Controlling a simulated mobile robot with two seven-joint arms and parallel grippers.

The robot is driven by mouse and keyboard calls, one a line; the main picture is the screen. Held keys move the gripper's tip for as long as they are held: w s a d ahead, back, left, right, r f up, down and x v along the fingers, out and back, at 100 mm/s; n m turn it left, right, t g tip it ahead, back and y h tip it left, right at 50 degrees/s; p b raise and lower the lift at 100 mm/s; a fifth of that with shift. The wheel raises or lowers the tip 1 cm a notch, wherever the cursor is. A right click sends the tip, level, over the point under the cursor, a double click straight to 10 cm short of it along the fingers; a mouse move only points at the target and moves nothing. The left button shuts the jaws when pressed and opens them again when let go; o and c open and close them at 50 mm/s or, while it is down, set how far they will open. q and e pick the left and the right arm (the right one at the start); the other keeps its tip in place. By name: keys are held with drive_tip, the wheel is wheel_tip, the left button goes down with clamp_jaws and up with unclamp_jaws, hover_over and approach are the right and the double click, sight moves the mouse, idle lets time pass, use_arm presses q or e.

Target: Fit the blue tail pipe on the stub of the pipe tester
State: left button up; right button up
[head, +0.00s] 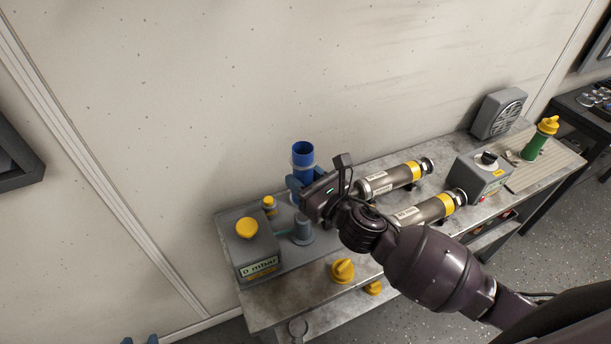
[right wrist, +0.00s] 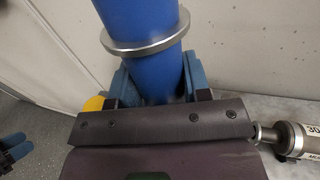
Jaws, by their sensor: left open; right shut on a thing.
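The blue tail pipe (head: 303,150) stands roughly upright, with its open end up and a metal ring around it. My right gripper (head: 304,184) is shut on it below the ring; the right wrist view shows the pipe (right wrist: 140,22) between the blue fingers (right wrist: 155,85). The pipe tester (head: 254,250) is a grey box with a yellow knob and an mbar display. A grey stub (head: 302,231) stands on its base, just below my right gripper. The pipe's lower end is hidden, so contact with the stub cannot be told. My left gripper (head: 140,340) is open and empty at the bottom edge.
A yellow-capped post (head: 269,205) stands behind the stub. Two metal cylinders with yellow bands (head: 395,178) lie to the right on the bench (head: 285,312). A yellow knob (head: 342,271) lies near the front edge. A control box (head: 482,178) and a green bottle (head: 538,142) stand further right.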

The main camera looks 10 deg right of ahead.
drive_tip(key=shift+a, duration=0.15)
drive_tip(key=shift+s+f+b, duration=0.1)
drive_tip(key=shift+f+b, duration=0.3)
drive_tip(key=shift+b, duration=0.1)
wheel_tip(320, 180, down, 5)
drive_tip(key=b, duration=0.4)
drive_tip(key=shift+r, duration=0.2)
drive_tip(key=shift+f+b, duration=0.2)
drive_tip(key=shift+b, duration=0.15)
drive_tip(key=shift+f+b, duration=0.3)
drive_tip(key=shift+f, duration=0.1)
idle(0.3)
drive_tip(key=shift+f+b, duration=0.35)
drive_tip(key=shift+f, duration=0.25)
idle(0.4)
drive_tip(key=shift+f, duration=0.35)
